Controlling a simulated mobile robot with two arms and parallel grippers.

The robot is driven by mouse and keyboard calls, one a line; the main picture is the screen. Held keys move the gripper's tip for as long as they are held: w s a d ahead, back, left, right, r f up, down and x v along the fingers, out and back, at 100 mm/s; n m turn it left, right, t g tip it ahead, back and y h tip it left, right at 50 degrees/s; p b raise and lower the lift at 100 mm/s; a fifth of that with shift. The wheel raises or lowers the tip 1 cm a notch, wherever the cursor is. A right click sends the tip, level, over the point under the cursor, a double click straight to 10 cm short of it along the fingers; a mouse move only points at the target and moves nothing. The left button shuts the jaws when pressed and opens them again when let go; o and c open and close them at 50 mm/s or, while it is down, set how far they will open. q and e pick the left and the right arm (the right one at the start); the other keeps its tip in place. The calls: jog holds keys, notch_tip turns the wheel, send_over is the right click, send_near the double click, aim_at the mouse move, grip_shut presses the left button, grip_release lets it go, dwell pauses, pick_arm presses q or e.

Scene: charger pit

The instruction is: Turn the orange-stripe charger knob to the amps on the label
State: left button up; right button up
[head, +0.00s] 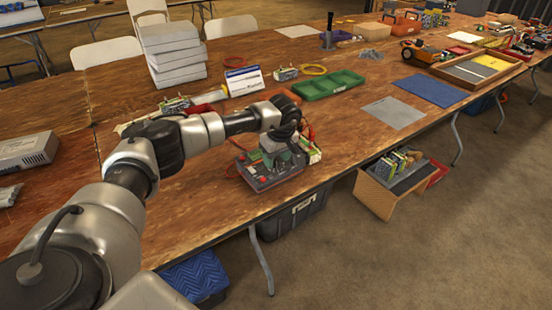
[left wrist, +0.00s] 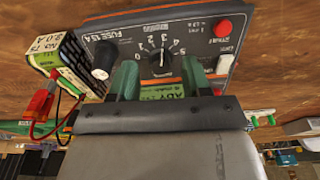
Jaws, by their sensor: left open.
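The charger (head: 262,181) is a dark box near the table's front edge, under my left gripper (head: 283,156). In the left wrist view its panel (left wrist: 195,30) has an orange edge, a numbered dial and a dark knob (left wrist: 160,60) with a pale pointer. A green display reading "ADY" shows below the knob, partly covered. The left gripper (left wrist: 159,70) is open, its green fingers on either side of the knob; I cannot tell whether they touch it. A battery pack (left wrist: 62,62) beside the charger bears a white label (left wrist: 44,47) reading "No 75 2.0 A". My right gripper is not in view.
The panel also has a black fuse cap (left wrist: 104,59) and a red button (left wrist: 222,27). A red clip (left wrist: 40,103) with wires hangs by the pack. A green tray (head: 328,85), a white sign card (head: 244,80) and stacked grey boxes (head: 172,55) stand farther back.

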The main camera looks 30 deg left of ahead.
aim_at(280, 170)
pick_arm(q)
notch_tip(280, 170, up, 10)
jog(key=d, duration=0.1)
jog(key=shift+s+d, duration=0.3)
jog(key=shift+f, duration=0.15)
